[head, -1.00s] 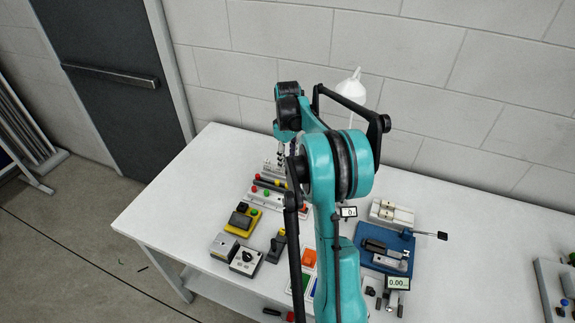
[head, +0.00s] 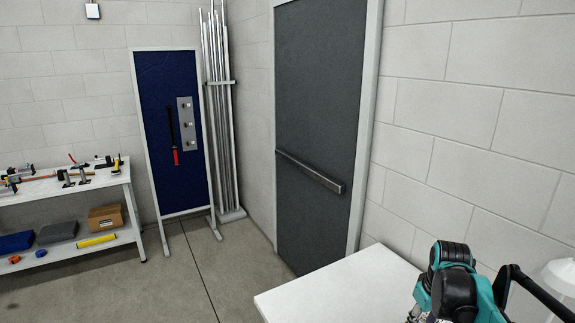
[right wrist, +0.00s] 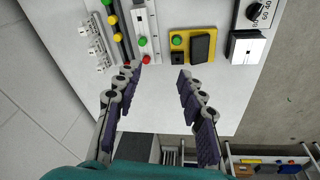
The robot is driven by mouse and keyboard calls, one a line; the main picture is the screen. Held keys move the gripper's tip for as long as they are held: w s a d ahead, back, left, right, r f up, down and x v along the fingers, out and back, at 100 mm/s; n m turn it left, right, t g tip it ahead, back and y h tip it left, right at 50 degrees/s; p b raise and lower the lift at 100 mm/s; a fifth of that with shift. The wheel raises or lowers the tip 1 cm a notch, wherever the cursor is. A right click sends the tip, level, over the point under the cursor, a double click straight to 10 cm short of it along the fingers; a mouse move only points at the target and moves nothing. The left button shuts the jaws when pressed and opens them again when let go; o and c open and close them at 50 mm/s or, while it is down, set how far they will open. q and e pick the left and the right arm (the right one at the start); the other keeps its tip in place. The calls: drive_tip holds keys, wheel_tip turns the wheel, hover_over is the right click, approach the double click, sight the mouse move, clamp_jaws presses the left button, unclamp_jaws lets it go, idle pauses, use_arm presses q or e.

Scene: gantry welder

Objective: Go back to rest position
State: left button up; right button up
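My right gripper (right wrist: 160,74) is open and empty in the right wrist view, with its two dark-padded fingers spread over the white table (right wrist: 75,62). A white strip with green and red buttons (right wrist: 145,32) and a yellow box with a green button and dark block (right wrist: 192,44) lie beyond the fingertips, apart from them. In the head view, only part of my teal and black right arm shows at the lower right; its gripper cannot be made out there. My left gripper is in neither view.
A white box with a black knob (right wrist: 247,47) lies near the table edge. In the head view, a grey door (head: 325,110), a blue panel on a stand (head: 160,85) and a shelf bench with tools (head: 75,192) stand around open floor (head: 215,265).

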drive_tip(key=s+a+f+t, duration=0.2)
drive_tip(key=s+a, duration=0.5)
drive_tip(key=a, duration=0.2)
drive_tip(key=s+a+f+m+t+b, duration=0.1)
drive_tip(key=s+a+f+t, duration=0.1)
drive_tip(key=s+a, duration=0.6)
drive_tip(key=shift+s+a+m+t+y, duration=0.15)
drive_tip(key=shift+a+m+t+y, duration=0.2)
drive_tip(key=shift+a+t, duration=0.2)
